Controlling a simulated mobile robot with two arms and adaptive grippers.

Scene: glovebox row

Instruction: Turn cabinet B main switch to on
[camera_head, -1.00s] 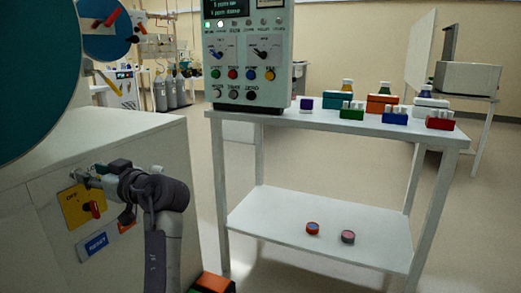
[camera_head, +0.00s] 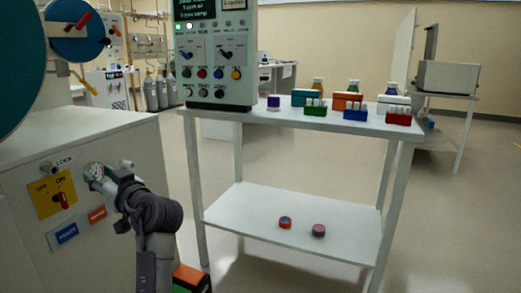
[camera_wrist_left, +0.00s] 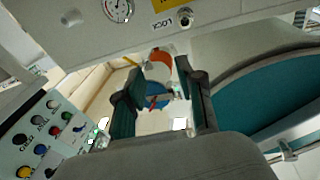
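A yellow switch plate (camera_head: 53,194) marked OFF and ON sits on the pale cabinet's front at the left. Its red handle (camera_head: 62,201) is small; I cannot tell for sure which mark it points at. A corner of the yellow plate shows at the top of the left wrist view (camera_wrist_left: 165,4). My left gripper (camera_head: 106,181) is right of the plate, apart from the red handle, close to a round gauge (camera_head: 94,171). In the left wrist view its two dark fingers (camera_wrist_left: 160,97) stand apart with nothing between them. My right gripper is not in view.
A lock (camera_head: 46,168) sits above the plate, blue and orange labels (camera_head: 66,233) below. A control console (camera_head: 215,60) and several small boxes stand on a white table (camera_head: 300,121). Two small round items lie on its lower shelf (camera_head: 250,215). Floor at right is clear.

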